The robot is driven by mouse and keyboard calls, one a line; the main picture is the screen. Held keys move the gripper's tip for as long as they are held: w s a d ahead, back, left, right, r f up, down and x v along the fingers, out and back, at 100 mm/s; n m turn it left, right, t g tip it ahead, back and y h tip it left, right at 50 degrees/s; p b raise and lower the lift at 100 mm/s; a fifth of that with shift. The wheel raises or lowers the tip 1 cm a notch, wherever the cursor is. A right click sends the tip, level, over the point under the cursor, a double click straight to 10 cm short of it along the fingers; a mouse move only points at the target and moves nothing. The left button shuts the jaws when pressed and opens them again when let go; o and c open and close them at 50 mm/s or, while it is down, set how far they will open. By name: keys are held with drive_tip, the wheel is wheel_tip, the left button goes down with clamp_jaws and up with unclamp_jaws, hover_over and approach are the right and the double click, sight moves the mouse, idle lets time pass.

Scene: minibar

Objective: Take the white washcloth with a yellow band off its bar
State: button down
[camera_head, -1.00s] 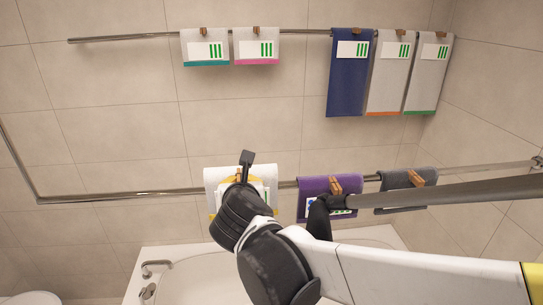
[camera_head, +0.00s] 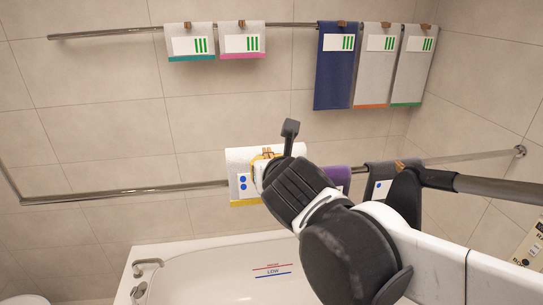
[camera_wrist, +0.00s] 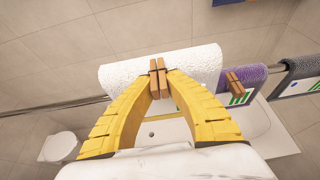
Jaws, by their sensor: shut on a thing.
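The white washcloth with a yellow band (camera_head: 237,165) is at the lower bar (camera_head: 130,192) in the head view. Its top edge stands clearly above the bar line, and its yellow band shows at the lower edge. I cannot tell whether it still touches the bar. In the wrist view, the washcloth (camera_wrist: 205,65) looks like a rounded white roll across the bar. My gripper (camera_wrist: 159,78) has its yellow fingers closed in on a wooden clothespin (camera_wrist: 158,83) at the cloth's middle. In the head view, my gripper (camera_head: 262,165) partly covers the cloth.
A purple towel (camera_head: 339,177) and a dark grey towel (camera_head: 378,177) hang close to the right on the same bar, partly behind my arm. Several towels hang on an upper bar (camera_head: 110,34). A bathtub (camera_head: 215,258) is below. The bar's left stretch is free.

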drive_tip(key=s+d+p, duration=0.2)
drive_tip(key=s+p, duration=0.4)
drive_tip(key=s, duration=0.5)
drive_tip(key=shift+s+d, duration=0.35)
drive_tip(key=shift+d, duration=0.05)
drive_tip(key=shift+w+f, duration=0.1)
